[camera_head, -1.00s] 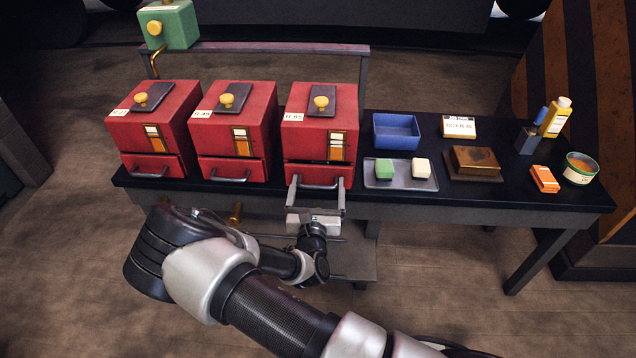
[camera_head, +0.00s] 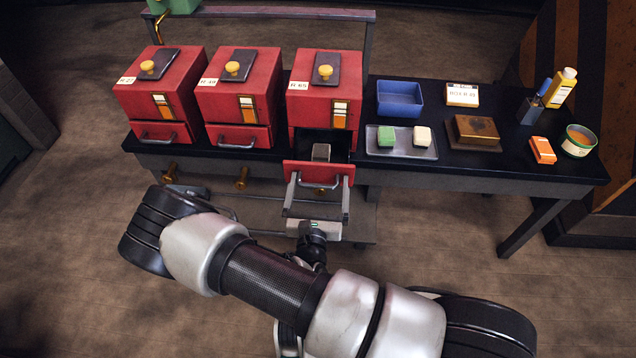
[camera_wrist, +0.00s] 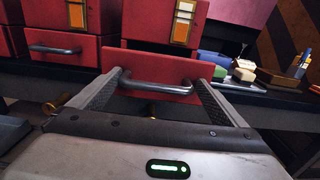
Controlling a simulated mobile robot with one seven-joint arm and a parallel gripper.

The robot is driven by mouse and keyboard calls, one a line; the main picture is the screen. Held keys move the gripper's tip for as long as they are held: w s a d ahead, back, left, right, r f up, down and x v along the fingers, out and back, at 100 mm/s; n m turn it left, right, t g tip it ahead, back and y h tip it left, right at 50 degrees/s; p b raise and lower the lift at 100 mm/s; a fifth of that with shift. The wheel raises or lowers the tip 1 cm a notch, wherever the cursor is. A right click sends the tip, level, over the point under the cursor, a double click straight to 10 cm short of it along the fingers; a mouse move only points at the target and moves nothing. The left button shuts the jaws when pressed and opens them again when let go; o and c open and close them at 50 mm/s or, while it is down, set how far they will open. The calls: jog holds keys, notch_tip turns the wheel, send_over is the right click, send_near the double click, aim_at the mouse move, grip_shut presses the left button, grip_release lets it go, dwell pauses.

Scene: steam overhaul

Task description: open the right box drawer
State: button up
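The right red box (camera_head: 325,92) stands on the dark bench with its drawer (camera_head: 318,173) pulled out toward me. A small grey block (camera_head: 321,152) shows inside the drawer. My gripper (camera_head: 318,184) is at the front of this drawer, with a finger at each end of its grey bar handle. In the wrist view the drawer front (camera_wrist: 140,72) and handle (camera_wrist: 153,87) lie between my gripper's two fingers (camera_wrist: 153,88). The fingers look closed in on the handle's ends.
Two more red boxes, the middle one (camera_head: 238,90) and the left one (camera_head: 160,88), have shut drawers. Right of the open drawer are a blue bin (camera_head: 399,98), a tray (camera_head: 402,153) with a green and a cream block, and a brown block (camera_head: 476,130).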

jog(key=shift+s+a, duration=0.1)
jog(key=shift+s, duration=0.3)
jog(key=s+p, duration=0.1)
jog(key=s, duration=1.5)
jog(key=shift+s+a+p, duration=0.25)
jog(key=shift+s+p, duration=0.05)
